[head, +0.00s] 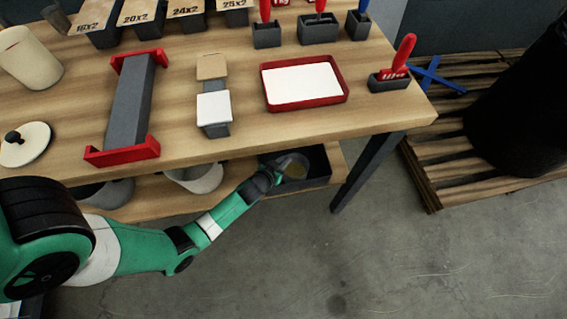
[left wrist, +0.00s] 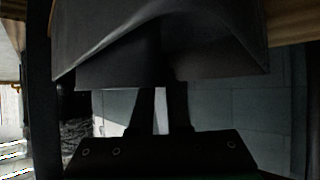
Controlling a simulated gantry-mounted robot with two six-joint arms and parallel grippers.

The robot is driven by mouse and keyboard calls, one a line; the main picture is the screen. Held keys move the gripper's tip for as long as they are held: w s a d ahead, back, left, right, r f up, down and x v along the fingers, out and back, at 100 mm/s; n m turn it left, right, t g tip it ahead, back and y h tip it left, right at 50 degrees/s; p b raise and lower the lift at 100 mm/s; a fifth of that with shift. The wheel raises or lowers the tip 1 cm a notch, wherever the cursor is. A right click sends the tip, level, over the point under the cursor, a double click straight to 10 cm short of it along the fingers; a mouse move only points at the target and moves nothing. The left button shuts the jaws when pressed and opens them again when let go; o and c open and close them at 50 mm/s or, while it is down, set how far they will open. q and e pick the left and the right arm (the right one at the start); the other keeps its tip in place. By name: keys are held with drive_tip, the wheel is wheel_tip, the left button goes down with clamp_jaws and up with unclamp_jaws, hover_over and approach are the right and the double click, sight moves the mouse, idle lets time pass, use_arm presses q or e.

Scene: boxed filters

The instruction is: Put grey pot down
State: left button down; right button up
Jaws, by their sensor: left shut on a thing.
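My left gripper (head: 272,174) reaches to the lower shelf under the table's front edge. My right gripper is not in view.
A pale pot (head: 197,178) and a darker pot (head: 105,192) stand on the lower shelf (head: 150,208), left of my gripper. The tabletop (head: 370,125) overhangs them. A table leg (head: 365,170) stands right of the box. A red tray (head: 303,83) lies above on the tabletop.

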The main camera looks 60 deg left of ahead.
use_arm(q)
drive_tip(key=c, duration=0.9)
unclamp_jaws()
drive_tip(key=shift+s+d+r, duration=0.1)
drive_tip(key=shift+d+r, duration=0.05)
drive_tip(key=shift+r, duration=0.2)
drive_tip(key=p+v, duration=0.5)
drive_tip(key=v, duration=0.6)
drive_tip(key=shift+s+r, duration=0.1)
drive_tip(key=shift+s, duration=0.05)
